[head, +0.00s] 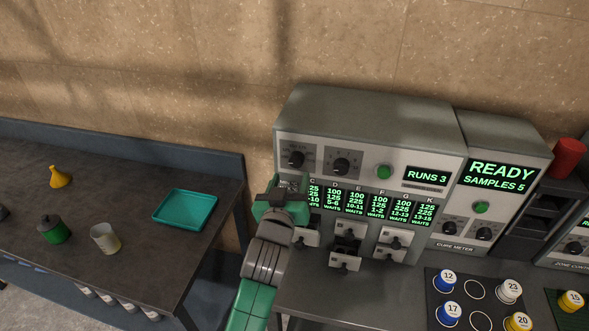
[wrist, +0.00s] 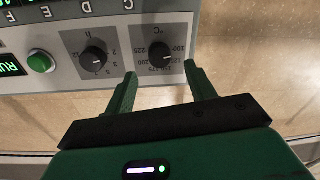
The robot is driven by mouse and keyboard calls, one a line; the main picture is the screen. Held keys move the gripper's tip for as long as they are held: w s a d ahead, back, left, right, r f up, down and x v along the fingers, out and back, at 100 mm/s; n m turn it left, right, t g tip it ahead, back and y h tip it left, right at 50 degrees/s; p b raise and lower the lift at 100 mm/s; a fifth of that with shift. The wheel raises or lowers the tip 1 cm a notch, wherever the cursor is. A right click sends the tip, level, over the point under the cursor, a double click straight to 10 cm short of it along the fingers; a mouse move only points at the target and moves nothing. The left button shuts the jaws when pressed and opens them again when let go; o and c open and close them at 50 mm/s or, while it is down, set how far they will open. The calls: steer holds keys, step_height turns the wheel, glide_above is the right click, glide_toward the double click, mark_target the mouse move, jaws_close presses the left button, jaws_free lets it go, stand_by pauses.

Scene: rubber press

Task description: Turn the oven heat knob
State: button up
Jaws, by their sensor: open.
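The oven heat knob (wrist: 160,53), black and round on a °C scale, shows upside down in the wrist view. In the head view it is the leftmost knob (head: 297,159) on the grey press panel (head: 330,135). Its exact setting is too small to read surely. My gripper (wrist: 160,73) is open, with a green finger on each side of the knob's line. The fingertips appear just short of the knob, and I cannot tell their depth from the panel. Nothing is between the fingers. In the head view my green arm reaches up to the panel's left end.
A second black knob (wrist: 94,57) with a number scale sits beside the heat knob, then a green button (wrist: 40,62). Below the knobs are green-lit displays (head: 333,200) and several pale handles. A bench (head: 140,215) with a teal tray (head: 186,210) stands left.

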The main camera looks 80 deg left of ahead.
mark_target(295, 164)
steer(key=x, duration=0.5)
steer(key=shift+w+a+r, duration=0.1)
steer(key=shift+a, duration=0.2)
steer(key=c, duration=1)
steer(key=m+p, duration=0.2)
steer(key=m, duration=0.2)
steer(key=shift+m+p, duration=0.9)
steer(key=shift+m, duration=1)
